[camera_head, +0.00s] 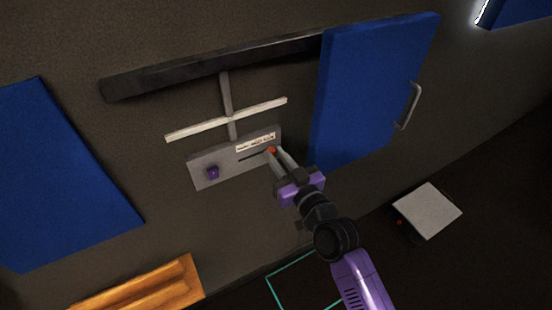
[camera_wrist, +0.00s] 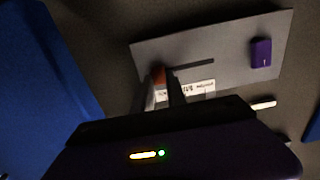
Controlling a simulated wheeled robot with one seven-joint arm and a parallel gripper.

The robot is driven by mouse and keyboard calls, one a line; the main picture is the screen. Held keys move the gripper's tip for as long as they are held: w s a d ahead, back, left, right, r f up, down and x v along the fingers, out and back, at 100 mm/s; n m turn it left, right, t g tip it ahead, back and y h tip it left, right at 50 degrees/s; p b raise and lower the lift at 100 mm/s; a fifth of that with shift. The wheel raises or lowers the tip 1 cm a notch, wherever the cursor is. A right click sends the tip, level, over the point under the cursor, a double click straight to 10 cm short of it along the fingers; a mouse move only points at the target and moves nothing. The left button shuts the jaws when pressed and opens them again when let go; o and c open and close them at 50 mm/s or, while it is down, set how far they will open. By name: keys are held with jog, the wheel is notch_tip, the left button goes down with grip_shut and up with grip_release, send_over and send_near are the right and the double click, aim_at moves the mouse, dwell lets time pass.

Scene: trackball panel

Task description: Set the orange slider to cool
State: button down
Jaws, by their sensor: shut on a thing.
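The grey panel (camera_head: 203,176) is mounted on the wall and carries a dark horizontal slot with a white label strip (camera_head: 256,142) above it. The orange slider (camera_head: 272,150) is at the right end of the slot in the head view. My gripper (camera_head: 276,152) is shut on the orange slider, with its fingers reaching in from the lower right. In the wrist view the slider (camera_wrist: 158,75) shows between the fingertips, partly hidden by them, at the slot's left end. The label's words are too small to read.
A purple knob (camera_head: 212,172) sits on the panel's left part. A white bar (camera_head: 226,119) and a dark rail (camera_head: 210,69) are above the panel. A blue cabinet door (camera_head: 372,85) with a handle stands close on the right. Another blue panel (camera_head: 60,180) is at the left.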

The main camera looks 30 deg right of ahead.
jog(key=c, duration=1.3)
grip_release()
jog(key=shift+d, duration=0.25)
jog(key=shift+s, duration=0.1)
jog(key=shift+s+f, duration=0.1)
jog(key=shift+s, duration=0.2)
jog(key=s+b, duration=0.1)
jog(key=s, duration=0.6)
jog(key=shift+d, duration=0.1)
